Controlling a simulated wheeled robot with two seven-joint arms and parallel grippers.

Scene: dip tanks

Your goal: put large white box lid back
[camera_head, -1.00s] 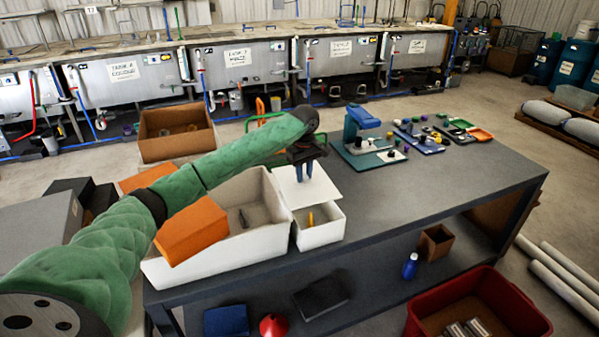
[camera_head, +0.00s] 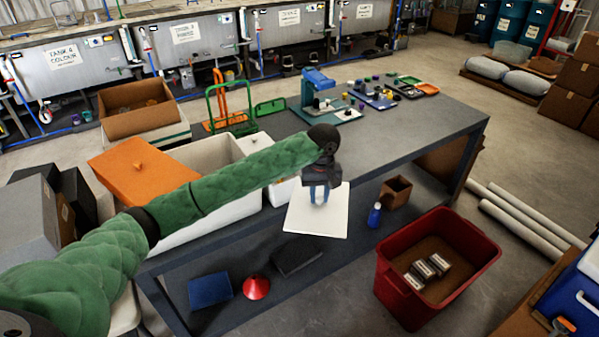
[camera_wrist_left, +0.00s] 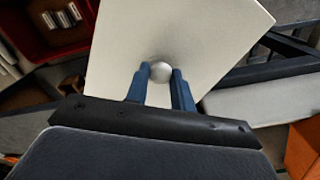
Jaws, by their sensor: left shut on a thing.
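My left gripper (camera_head: 319,190) is shut on the round knob of a flat, square white lid (camera_head: 312,220). In the left wrist view, the gripper's blue fingers (camera_wrist_left: 160,84) sit either side of the knob and the white lid (camera_wrist_left: 200,30) spreads out beyond. The lid hangs clear of the boxes, in front of the table's front edge in the head view. The large white box (camera_head: 205,228) stands open on the table's left end, partly hidden by my arm. The small white box (camera_head: 280,192) beside it is mostly hidden by my arm and gripper. My right gripper is out of view.
An orange lid with a knob (camera_head: 128,178) lies slanted at the large box's left side. The grey table (camera_head: 420,135) carries a blue-and-teal device (camera_head: 318,95) and small parts trays. A red bin (camera_head: 395,275) stands on the floor at right front.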

